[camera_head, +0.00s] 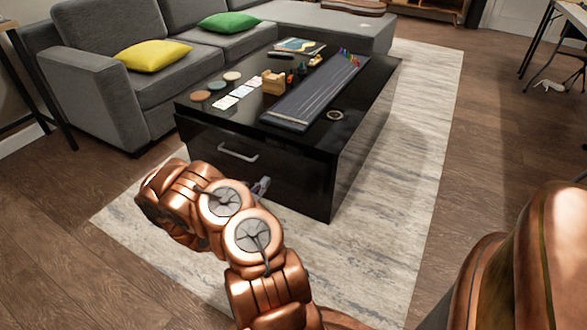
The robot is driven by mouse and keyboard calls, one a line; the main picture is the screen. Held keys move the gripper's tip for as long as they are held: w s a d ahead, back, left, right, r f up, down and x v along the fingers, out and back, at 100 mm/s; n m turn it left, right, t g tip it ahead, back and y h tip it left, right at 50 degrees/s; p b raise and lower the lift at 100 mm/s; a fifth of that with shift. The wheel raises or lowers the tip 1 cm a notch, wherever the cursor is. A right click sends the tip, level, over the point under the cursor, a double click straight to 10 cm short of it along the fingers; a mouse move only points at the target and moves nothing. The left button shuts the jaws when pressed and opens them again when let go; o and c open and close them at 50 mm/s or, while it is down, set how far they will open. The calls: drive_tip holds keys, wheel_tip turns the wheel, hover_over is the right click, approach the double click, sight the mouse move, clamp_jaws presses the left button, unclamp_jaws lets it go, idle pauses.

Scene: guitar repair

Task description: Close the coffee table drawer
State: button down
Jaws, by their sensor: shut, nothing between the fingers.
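The black coffee table (345,165) stands on the pale rug in the middle of the view. Its drawer front (285,170) faces me and carries a silver bar handle (238,152). I cannot tell clearly how far the drawer stands out from the table. My gripper (261,187) shows as a small grey tip beyond my copper arm, in front of the drawer front and a little right of and below the handle. It is shut and empty. My arm hides the lower left of the drawer front. I cannot tell whether the gripper touches it.
The tabletop holds a long grey board (318,92), cards (233,97), coasters (201,96), a wooden block (274,82) and small bottles. A grey sofa (105,40) with yellow (153,55) and green (230,23) cushions stands behind and left. Rug (415,150) right of the table is clear.

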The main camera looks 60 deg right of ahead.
approach(305, 163)
drive_tip(key=d+b, duration=0.1)
drive_tip(key=d, duration=0.1)
drive_tip(key=d+b, duration=0.1)
drive_tip(key=b, duration=0.1)
drive_tip(key=d+b, duration=0.2)
drive_tip(key=shift+s+d+f, duration=0.15)
drive_tip(key=shift+s+d, duration=0.1)
drive_tip(key=shift+d, duration=0.1)
drive_tip(key=shift+d+b, duration=0.35)
drive_tip(key=shift+d, duration=0.4)
drive_tip(key=shift+d, duration=0.1)
